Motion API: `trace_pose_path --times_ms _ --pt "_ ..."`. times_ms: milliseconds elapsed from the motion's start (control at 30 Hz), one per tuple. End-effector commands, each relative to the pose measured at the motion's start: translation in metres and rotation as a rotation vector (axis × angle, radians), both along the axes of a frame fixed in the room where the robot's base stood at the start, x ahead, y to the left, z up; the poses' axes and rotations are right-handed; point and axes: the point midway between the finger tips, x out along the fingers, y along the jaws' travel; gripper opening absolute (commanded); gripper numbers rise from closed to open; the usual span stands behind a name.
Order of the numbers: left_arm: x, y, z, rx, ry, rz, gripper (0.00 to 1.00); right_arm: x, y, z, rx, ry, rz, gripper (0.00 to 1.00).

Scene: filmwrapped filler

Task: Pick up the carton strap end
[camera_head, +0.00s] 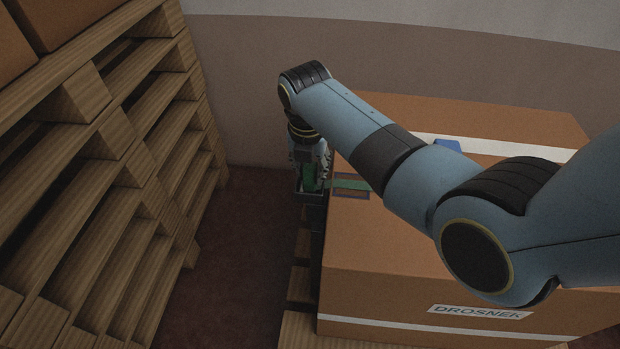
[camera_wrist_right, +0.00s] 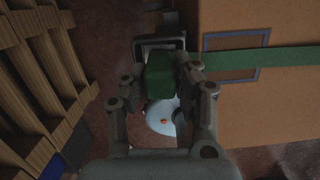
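The carton (camera_head: 420,260) is a large brown box with white tape bands and a DROSNEK label. A green strap (camera_head: 350,184) lies across its top at the left side and also shows in the right wrist view (camera_wrist_right: 260,63). The strap end (camera_wrist_right: 160,76) is a thick green piece past the carton's left edge. My right gripper (camera_head: 311,180) reaches down there. In the right wrist view its fingers (camera_wrist_right: 164,80) stand on both sides of the strap end and look closed on it. Contact at the left finger is hard to see. My left gripper is not in view.
Stacked wooden pallets (camera_head: 110,190) stand at the left. A narrow strip of dark floor (camera_head: 235,260) lies between them and the carton. A blue outlined rectangle (camera_wrist_right: 232,75) is on the carton under the strap. A wall (camera_head: 240,90) is behind.

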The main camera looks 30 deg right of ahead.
Motion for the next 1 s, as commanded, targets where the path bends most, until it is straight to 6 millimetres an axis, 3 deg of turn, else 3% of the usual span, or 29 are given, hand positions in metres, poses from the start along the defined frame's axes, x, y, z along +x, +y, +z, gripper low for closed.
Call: trace_pose_path --times_ms 33,200,567,867,1000 --pt "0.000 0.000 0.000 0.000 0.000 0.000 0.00 0.000 0.000 0.000 0.000 0.000 0.000 0.20" --pt "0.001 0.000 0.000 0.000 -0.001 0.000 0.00 0.000 0.000 0.000 -0.001 0.001 0.000 0.00" --pt "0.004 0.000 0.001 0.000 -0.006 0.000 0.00 0.000 0.000 0.003 -0.001 -0.001 0.000 0.00" --pt "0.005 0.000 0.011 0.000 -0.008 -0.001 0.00 0.001 0.000 0.043 0.000 -0.005 -0.001 0.00" --pt "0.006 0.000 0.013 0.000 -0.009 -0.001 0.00 -0.003 -0.030 0.059 -0.007 -0.002 -0.002 0.00"
